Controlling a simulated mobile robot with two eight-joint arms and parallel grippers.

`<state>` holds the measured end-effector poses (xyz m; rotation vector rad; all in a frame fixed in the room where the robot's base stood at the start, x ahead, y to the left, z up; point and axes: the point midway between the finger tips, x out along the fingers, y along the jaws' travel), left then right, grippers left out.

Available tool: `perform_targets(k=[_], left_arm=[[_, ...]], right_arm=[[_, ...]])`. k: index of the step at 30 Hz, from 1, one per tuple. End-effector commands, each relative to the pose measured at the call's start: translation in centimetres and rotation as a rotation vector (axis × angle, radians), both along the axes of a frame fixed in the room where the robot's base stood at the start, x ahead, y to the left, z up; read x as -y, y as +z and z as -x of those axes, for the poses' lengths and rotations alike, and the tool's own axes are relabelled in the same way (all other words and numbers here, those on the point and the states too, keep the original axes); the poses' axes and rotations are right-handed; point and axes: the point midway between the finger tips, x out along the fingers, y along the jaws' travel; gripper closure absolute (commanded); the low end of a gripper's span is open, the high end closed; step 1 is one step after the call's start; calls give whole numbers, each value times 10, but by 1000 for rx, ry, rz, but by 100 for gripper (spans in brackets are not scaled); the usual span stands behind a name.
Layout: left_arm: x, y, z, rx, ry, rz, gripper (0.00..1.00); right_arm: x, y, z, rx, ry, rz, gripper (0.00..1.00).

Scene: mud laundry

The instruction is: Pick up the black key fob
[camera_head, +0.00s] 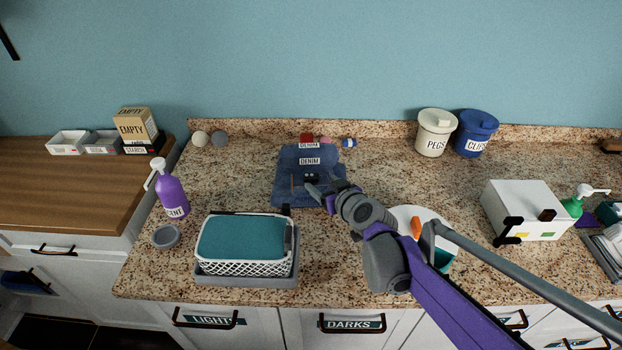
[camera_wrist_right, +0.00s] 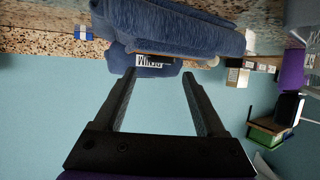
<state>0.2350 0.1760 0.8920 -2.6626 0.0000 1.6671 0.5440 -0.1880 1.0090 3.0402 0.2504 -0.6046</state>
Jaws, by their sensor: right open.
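A small dark shape (camera_head: 311,178) lies on the folded blue denim (camera_head: 287,187) in the middle of the counter. It may be the black key fob, but it is too small to be sure. My right gripper (camera_head: 314,188) is over the denim, close to that shape. In the right wrist view its fingers (camera_wrist_right: 160,74) are apart with nothing between them, pointing toward the denim (camera_wrist_right: 178,30) and its DENIM label (camera_wrist_right: 154,61). I cannot make out the fob in that view. My left gripper is not in view.
A white basket with teal cloth (camera_head: 243,268) stands front left of the denim, near a purple bottle (camera_head: 173,197). A white bowl (camera_head: 407,212) is partly behind my right arm. A white box (camera_head: 524,207) stands right. PEGS (camera_head: 434,140) and CLIPS (camera_head: 474,140) canisters stand behind.

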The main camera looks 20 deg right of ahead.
Motion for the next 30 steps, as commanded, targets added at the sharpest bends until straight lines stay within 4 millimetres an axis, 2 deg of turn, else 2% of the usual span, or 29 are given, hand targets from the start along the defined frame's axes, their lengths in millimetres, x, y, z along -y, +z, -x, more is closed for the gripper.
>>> perform_targets(k=[12,21,23,30], left_arm=[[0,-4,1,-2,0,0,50],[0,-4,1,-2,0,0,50],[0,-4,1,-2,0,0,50],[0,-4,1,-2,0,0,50]], right_arm=[[-10,-22,-42,-1,1,0,27],[-10,-24,-46,0,0,0,27],[-10,-24,-46,-1,0,0,36],[-10,-24,-46,-1,0,0,79]])
